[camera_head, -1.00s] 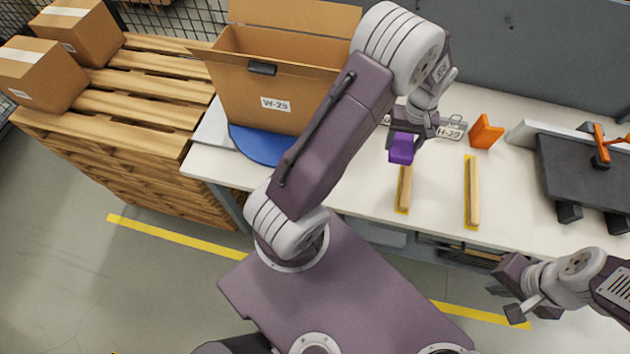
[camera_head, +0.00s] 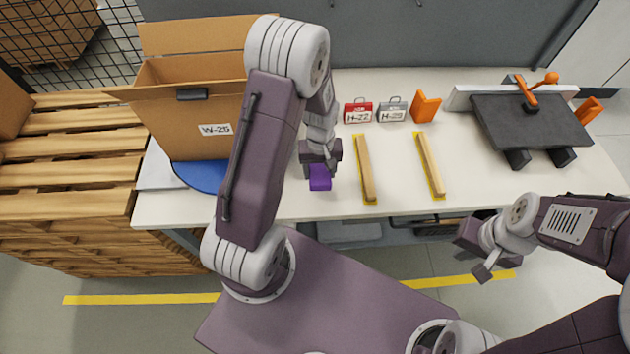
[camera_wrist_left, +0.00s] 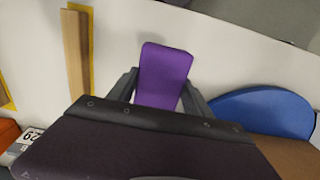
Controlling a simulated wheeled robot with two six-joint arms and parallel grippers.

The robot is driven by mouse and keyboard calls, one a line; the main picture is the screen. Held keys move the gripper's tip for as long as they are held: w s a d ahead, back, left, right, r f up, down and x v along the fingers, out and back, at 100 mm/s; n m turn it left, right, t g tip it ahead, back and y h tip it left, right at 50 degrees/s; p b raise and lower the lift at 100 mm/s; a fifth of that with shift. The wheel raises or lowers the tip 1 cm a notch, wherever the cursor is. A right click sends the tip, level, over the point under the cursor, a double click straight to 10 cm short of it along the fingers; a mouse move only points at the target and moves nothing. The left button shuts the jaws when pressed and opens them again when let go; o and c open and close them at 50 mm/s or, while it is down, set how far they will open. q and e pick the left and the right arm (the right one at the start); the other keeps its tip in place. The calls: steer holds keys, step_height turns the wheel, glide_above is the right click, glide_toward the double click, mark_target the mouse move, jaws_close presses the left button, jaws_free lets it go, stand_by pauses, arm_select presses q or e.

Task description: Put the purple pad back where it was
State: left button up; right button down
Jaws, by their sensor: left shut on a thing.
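The purple pad (camera_head: 320,178) is held in my left gripper (camera_head: 320,163), over the near part of the white table, left of the left wooden strip. In the left wrist view the purple pad (camera_wrist_left: 163,75) stands out between the two fingers (camera_wrist_left: 160,98), which are shut on it. I cannot tell whether the pad touches the table. My right gripper (camera_head: 478,250) is in front of the table at the lower right, away from the pad. Whether its jaws are open is unclear.
Two wooden strips (camera_head: 366,170) (camera_head: 430,165) lie on yellow marks. Red and grey tags (camera_head: 358,112) (camera_head: 392,110) and an orange block (camera_head: 425,106) stand behind. An open box (camera_head: 190,110) is on a blue disc (camera_head: 200,177) at left. A dark fixture (camera_head: 530,125) is at right.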

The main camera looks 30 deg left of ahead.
mark_target(316, 174)
arm_select(q)
steer(key=shift+s+a+f, duration=0.3)
steer(key=shift+s+f, duration=0.3)
steer(key=shift+f, duration=2.05)
steer(key=o, duration=1.5)
steer(key=shift+c, duration=0.2)
step_height(316, 174, up, 12)
steer(key=shift+r, duration=0.2)
steer(key=s+d+r+m+t, duration=0.1)
steer(key=s+d+r+m, duration=0.2)
steer(key=s+m, duration=0.3)
steer(key=shift+s+d+r, duration=0.35)
steer(key=shift+s+d, duration=0.5)
steer(key=shift+s, duration=0.25)
